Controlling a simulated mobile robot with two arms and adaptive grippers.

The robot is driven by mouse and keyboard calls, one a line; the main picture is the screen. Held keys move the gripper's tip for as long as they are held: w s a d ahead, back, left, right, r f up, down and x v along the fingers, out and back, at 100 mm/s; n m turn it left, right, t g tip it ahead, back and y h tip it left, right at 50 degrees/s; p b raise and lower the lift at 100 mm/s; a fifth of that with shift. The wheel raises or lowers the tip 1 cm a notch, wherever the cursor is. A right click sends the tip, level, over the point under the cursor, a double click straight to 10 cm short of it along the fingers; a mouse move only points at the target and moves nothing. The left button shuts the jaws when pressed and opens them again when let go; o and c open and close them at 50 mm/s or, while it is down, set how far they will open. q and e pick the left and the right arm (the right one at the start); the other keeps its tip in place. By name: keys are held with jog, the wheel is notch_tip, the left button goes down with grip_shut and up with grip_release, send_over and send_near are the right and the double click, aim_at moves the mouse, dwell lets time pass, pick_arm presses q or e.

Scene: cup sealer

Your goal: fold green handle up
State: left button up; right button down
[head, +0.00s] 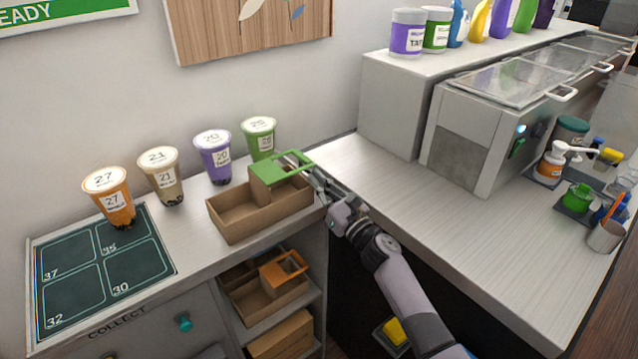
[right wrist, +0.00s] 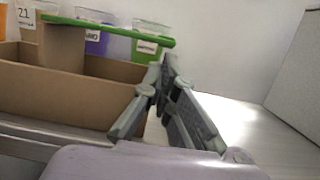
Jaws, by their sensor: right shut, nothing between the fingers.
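The green handle (head: 268,172) is a flat frame at the top of a brown cardboard cup carrier (head: 232,228) on the counter. It sticks out sideways toward the right from the carrier's upright divider, roughly level. In the right wrist view the handle (right wrist: 110,30) shows edge-on as a green bar above the carrier (right wrist: 40,88). My right gripper (head: 305,168) is at the handle's right end. In the right wrist view its closed fingertips (right wrist: 165,68) are just below that end, with nothing between them; I cannot tell whether they touch it. My left gripper is not in view.
Several sealed cups, such as an orange one (head: 112,204) and a purple one (head: 213,163), stand behind and left of the carrier. A dark numbered mat (head: 62,243) lies at left. A shelf below holds a carrier with an orange handle (head: 285,268).

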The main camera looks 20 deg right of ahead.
jog(key=shift+r, duration=0.1)
jog(key=shift+d+r+n, duration=0.1)
jog(key=shift+r+n, duration=0.15)
jog(key=shift+n, duration=0.15)
